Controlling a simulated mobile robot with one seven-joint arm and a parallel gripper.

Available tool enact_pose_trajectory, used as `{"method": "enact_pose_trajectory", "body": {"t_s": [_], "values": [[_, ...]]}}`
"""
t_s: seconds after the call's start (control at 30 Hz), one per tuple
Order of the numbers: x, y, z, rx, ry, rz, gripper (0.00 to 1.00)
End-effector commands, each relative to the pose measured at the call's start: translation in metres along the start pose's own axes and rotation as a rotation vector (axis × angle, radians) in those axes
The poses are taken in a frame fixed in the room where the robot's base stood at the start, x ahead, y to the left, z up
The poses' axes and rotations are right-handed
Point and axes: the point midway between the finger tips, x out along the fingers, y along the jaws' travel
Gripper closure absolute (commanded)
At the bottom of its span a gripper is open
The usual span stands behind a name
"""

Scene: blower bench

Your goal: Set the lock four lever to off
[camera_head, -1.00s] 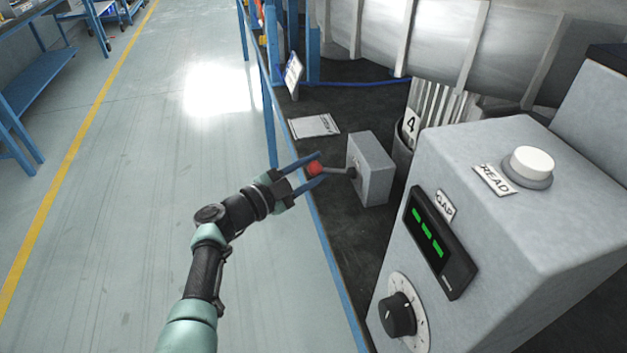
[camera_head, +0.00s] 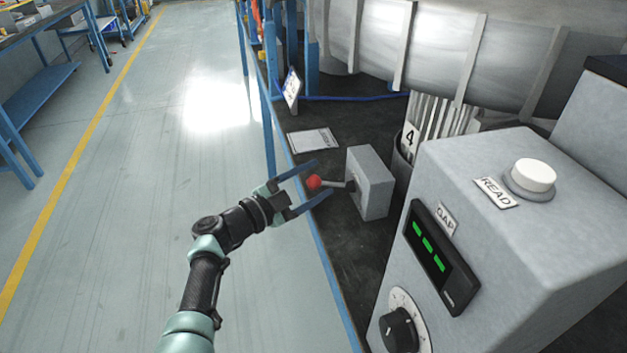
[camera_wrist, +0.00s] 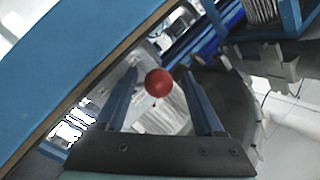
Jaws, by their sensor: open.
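The lock four lever (camera_head: 335,184) is a thin grey rod with a red ball knob (camera_head: 314,183). It sticks out to the left from the side of a small grey box (camera_head: 373,183) on the dark bench, near the tag with a 4. My gripper (camera_head: 314,181) is open, with its two blue fingers apart on either side of the knob. In the wrist view the red knob (camera_wrist: 158,83) shows between the open fingers, with clear gaps on both sides. The rod behind the knob is mostly hidden there.
A large grey console (camera_head: 500,215) with a READ button (camera_head: 533,176), a GAP display (camera_head: 440,257) and a black dial (camera_head: 399,331) stands at the right. A printed sheet (camera_head: 314,140) lies behind the lever box.

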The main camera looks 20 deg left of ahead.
Motion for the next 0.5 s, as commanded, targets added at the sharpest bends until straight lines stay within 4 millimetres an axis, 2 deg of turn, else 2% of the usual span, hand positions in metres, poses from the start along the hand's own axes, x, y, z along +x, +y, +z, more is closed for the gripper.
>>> {"method": "enact_pose_trajectory", "body": {"t_s": [0.17,0.5], "values": [[-0.014,-0.002,-0.001,0.0,-0.003,-0.001,0.3],[-0.086,-0.003,-0.002,-0.001,-0.003,-0.003,0.3]]}}
